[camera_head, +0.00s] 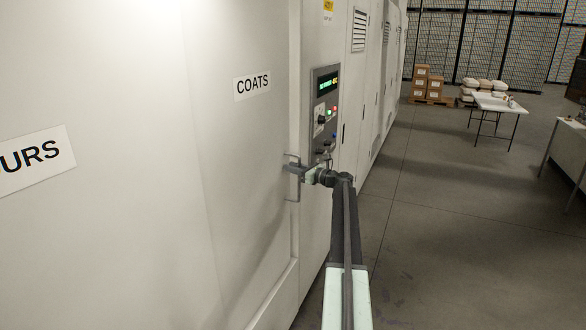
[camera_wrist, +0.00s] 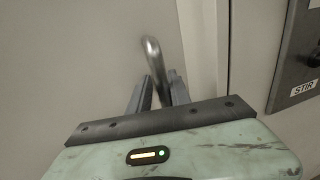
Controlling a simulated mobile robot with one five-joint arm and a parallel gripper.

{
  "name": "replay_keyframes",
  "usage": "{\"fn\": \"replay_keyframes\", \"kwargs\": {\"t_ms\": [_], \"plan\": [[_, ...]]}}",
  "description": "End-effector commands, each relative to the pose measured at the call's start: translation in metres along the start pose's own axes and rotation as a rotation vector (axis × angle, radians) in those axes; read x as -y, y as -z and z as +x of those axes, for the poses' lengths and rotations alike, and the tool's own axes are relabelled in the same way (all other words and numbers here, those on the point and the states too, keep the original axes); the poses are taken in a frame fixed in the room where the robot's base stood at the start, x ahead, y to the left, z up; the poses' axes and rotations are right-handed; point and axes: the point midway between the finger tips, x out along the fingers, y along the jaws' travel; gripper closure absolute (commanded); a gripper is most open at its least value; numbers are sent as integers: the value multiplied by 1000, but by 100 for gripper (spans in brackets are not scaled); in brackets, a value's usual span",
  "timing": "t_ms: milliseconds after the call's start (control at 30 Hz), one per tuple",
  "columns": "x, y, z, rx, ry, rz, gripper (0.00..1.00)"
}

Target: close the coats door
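The coats door is the pale panel (camera_head: 245,150) with a "COATS" label (camera_head: 252,85) in the head view. It looks about in line with the machine front; I cannot tell whether a small gap is left. Its metal handle (camera_head: 298,188) is near its right edge. The fingers partly hide the handle's lower part.
A control panel (camera_head: 325,112) with a green display and lit buttons is just right of the door; its edge shows in the wrist view (camera_wrist: 297,60). A "URS" label (camera_head: 35,160) is at left. Open floor (camera_head: 440,230) lies right, with tables (camera_head: 497,103) and boxes (camera_head: 427,85) farther back.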

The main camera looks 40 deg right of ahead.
Motion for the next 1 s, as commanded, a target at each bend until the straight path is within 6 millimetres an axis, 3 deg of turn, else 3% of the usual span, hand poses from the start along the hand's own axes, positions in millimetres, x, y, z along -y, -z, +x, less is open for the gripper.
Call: {"fn": "replay_keyframes", "kwargs": {"t_ms": [233, 567, 833, 900, 1000], "plan": [[-1, 0, -12, 0, -2, 0, 79], [0, 0, -71, 0, 1, 0, 79], [0, 0, -76, 0, -2, 0, 79], [0, 0, -76, 0, -1, 0, 98], [0, 0, -76, 0, -1, 0, 100]]}}
